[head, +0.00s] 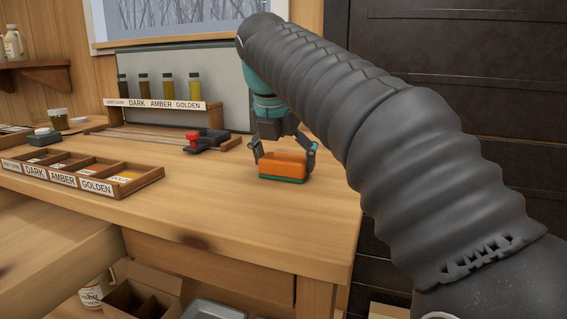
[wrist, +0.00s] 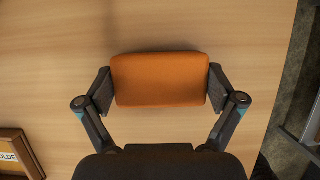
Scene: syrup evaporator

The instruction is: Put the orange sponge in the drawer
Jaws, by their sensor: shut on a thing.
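The orange sponge (head: 283,164) has a green underside and is at the right part of the wooden bench top. It also shows in the wrist view (wrist: 160,79). My gripper (head: 284,155) is shut on the sponge, with one finger pad against each short end; in the wrist view the fingers (wrist: 160,88) flank it left and right. I cannot tell whether the sponge touches the bench or is just above it. An open drawer (head: 60,235) seems to stick out below the bench's front edge at the left; its inside is mostly hidden.
A labelled wooden sorting tray (head: 85,172) lies on the bench at the left. A rail with a red and black slider (head: 206,141) and a rack of syrup vials (head: 155,105) stand behind. A cardboard box (head: 140,292) is below. The bench's front right is clear.

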